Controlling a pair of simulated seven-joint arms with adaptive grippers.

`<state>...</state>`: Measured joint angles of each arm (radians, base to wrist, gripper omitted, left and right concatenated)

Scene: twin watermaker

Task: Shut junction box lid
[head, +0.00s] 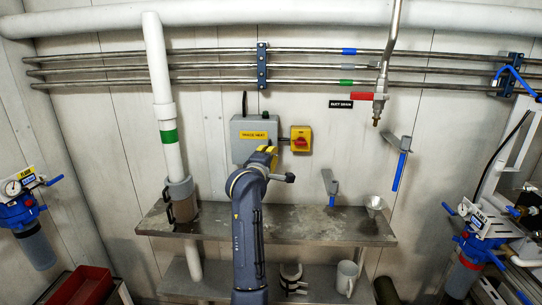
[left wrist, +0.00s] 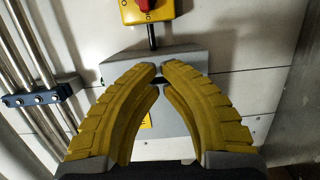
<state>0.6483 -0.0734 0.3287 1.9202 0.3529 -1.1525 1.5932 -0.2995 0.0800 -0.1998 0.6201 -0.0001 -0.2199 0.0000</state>
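The grey junction box (head: 242,148) with a yellow TRACE HEAT label (head: 254,135) is mounted on the back wall. I cannot tell whether its lid is fully closed or ajar. My left gripper (head: 269,152) is in front of the box's lower right part and hides some of it. In the left wrist view, the yellow fingers (left wrist: 160,70) curve together, with only a narrow gap at the tips and nothing clearly held. The grey box (left wrist: 192,66) shows behind them, largely covered, and I cannot tell whether they touch it. My right gripper is not in view.
A yellow isolator with a red knob (head: 300,139) is right of the box; it also shows in the left wrist view (left wrist: 147,8). Metal pipes (head: 215,67) run above. A steel shelf (head: 300,225) is below, with a cup (head: 374,204) at its right.

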